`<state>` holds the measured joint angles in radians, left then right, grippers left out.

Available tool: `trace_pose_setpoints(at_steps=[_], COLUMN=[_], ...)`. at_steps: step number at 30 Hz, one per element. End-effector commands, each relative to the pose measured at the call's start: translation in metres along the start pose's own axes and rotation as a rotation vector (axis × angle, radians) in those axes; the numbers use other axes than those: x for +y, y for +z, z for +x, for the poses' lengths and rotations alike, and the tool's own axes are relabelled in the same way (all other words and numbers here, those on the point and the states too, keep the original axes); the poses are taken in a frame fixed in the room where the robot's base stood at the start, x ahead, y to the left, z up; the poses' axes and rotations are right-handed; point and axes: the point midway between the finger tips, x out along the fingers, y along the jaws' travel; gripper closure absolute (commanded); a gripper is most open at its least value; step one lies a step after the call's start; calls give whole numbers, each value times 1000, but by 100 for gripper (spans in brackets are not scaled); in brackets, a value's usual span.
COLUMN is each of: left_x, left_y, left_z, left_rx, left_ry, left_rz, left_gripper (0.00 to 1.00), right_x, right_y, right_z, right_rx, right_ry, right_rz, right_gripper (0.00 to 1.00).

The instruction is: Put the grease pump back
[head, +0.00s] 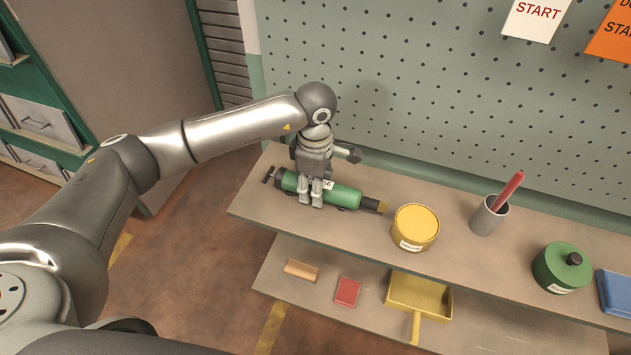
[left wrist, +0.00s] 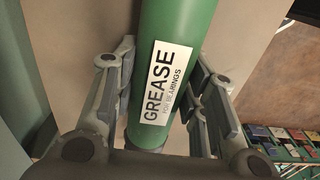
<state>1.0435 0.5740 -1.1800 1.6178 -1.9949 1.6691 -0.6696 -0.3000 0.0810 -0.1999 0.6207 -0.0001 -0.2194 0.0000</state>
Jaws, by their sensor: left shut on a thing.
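The grease pump (head: 343,195) is a green cylinder with a black T-handle at its left end and a dark, yellow-tipped nozzle at its right end. It lies lengthwise at the left end of the upper shelf (head: 458,231). My left gripper (head: 311,198) is over its left half from above, shut on it. In the left wrist view the green body of the grease pump (left wrist: 176,25) runs between the two fingers, with a white "GREASE" label facing the camera. I cannot tell whether it touches the shelf. My right gripper is not in view.
A yellow tin (head: 415,228) stands just right of the nozzle. Farther right are a grey cup (head: 487,219) with a red stick, a green can (head: 561,268) and a blue box (head: 615,292). A pegboard (head: 420,90) rises behind. The lower shelf holds a yellow dustpan (head: 420,294).

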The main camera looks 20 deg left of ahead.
Motion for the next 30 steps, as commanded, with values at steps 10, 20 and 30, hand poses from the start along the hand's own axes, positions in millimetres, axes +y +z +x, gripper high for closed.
trace_pose_setpoints(at_steps=[10, 20, 30], left_x=[1, 1, 1], left_y=[0, 0, 0], left_z=[6, 8, 2], left_rx=[-2, -1, -1], left_ry=[5, 3, 3], left_rz=[-1, -1, -1], left_gripper=[100, 39, 39], right_x=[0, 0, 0], right_y=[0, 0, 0], right_z=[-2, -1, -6], right_rx=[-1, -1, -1], right_ry=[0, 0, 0], right_rz=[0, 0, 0], right_gripper=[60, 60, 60])
